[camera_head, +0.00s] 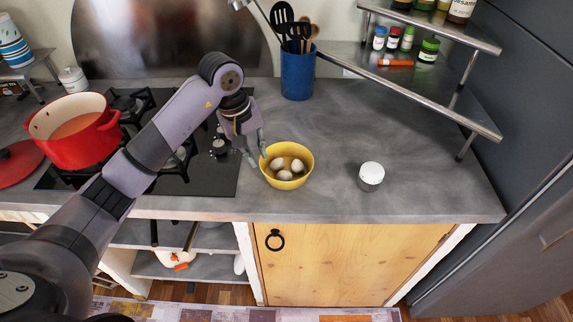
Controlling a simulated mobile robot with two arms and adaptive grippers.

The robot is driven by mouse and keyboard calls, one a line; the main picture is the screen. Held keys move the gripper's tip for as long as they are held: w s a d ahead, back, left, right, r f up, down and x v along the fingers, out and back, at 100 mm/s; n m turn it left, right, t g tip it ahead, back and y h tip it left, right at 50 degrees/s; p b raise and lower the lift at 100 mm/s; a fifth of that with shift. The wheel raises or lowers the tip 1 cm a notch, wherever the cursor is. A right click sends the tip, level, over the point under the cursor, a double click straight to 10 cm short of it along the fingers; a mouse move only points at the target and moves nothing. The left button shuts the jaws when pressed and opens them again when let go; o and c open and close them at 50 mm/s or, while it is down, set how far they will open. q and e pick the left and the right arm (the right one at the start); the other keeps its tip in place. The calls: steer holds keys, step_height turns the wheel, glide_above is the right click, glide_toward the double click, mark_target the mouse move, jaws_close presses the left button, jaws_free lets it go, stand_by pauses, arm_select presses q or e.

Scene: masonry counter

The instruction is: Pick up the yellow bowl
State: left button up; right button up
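The yellow bowl (288,183) stands upright on the grey counter, right of the cooktop, with several whitish egg-like things (284,168) in it. My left gripper (257,159) points down at the bowl's left rim. Its two fingers show a gap between them, one close to the rim and the other just left of the bowl. I cannot tell whether a finger touches the rim. My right gripper is not in view.
A small white-lidded jar (371,176) stands right of the bowl. A blue utensil holder (297,75) stands behind it, and a metal shelf (430,94) with spice jars is at the back right. A red pot (75,138) sits on the cooktop (213,183).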

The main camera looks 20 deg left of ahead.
mark_target(286, 167)
arm_select(q)
steer(key=shift+x, duration=0.95)
steer(key=shift+w+d+f+p, duration=0.1)
steer(key=shift+f+p, duration=0.35)
steer(key=shift+p, duration=0.15)
steer(key=x, duration=0.1)
steer(key=p+x, duration=0.1)
steer(key=x, duration=0.1)
steer(key=shift+w+f+p, duration=0.3)
steer(key=shift+f, duration=0.45)
jaws_close()
steer(key=shift+w+r, duration=0.1)
